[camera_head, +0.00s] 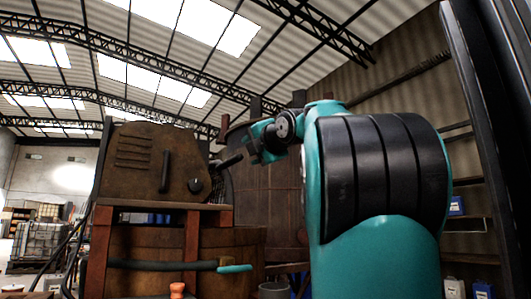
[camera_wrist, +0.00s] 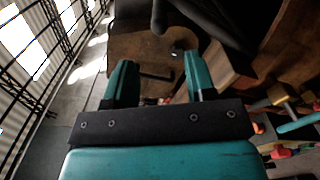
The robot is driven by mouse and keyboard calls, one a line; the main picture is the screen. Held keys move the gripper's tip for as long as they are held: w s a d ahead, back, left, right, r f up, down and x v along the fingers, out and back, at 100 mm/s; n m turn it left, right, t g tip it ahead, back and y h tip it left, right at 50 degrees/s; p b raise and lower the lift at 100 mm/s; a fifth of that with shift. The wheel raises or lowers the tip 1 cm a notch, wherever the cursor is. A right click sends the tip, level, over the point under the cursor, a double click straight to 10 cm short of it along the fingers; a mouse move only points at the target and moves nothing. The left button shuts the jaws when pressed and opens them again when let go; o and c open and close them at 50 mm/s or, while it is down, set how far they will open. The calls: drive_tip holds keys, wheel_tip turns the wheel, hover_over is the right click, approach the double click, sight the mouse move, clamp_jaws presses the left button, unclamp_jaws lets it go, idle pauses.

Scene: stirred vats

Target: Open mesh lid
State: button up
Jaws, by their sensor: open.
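A narrow dark mesh-like strip, perhaps the mesh lid (camera_head: 228,183), shows in the head view behind the right edge of a rusty housing. Most of it is hidden, and I cannot tell its position. My gripper (camera_wrist: 160,62) is open in the wrist view, its two teal fingers apart with nothing between them. Beyond them is the rusty housing (camera_wrist: 125,48), which also shows in the head view (camera_head: 130,160). A thick black bar (camera_head: 229,162) projects near my gripper.
A wooden vat (camera_head: 245,246) stands below the housing, with a teal-gripped lever (camera_head: 235,268) across its front. A larger vat (camera_head: 285,195) stands behind. Reddish posts (camera_head: 98,250) support the housing. A grey bucket (camera_head: 273,290) is at the bottom.

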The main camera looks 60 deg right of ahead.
drive_tip(key=v, duration=0.5)
drive_tip(key=shift+s+a, duration=0.25)
drive_tip(key=shift+s, duration=0.1)
idle(0.3)
drive_tip(key=w+a+f+m+g+y, duration=0.1)
drive_tip(key=w+a+f+m+y, duration=0.4)
drive_tip(key=w+f, duration=0.5)
drive_tip(key=w+a+f+m+g+y+p, duration=0.1)
drive_tip(key=w+a+f+m+g+y, duration=0.2)
drive_tip(key=a+f+y, duration=0.8)
drive_tip(key=s+a+f+g+h, duration=0.2)
drive_tip(key=s+a+f+g, duration=0.15)
drive_tip(key=a+f, duration=0.95)
drive_tip(key=s+a+f+m+g, duration=0.1)
drive_tip(key=s+a+f+g, duration=0.3)
drive_tip(key=s+a+f, duration=0.1)
drive_tip(key=s+a+f+m+g+p, duration=0.1)
drive_tip(key=s+a+f+g, duration=0.3)
drive_tip(key=s+f, duration=0.3)
drive_tip(key=s+a, duration=0.1)
drive_tip(key=s, duration=0.2)
drive_tip(key=shift+s+h, duration=0.35)
drive_tip(key=shift+h, duration=0.05)
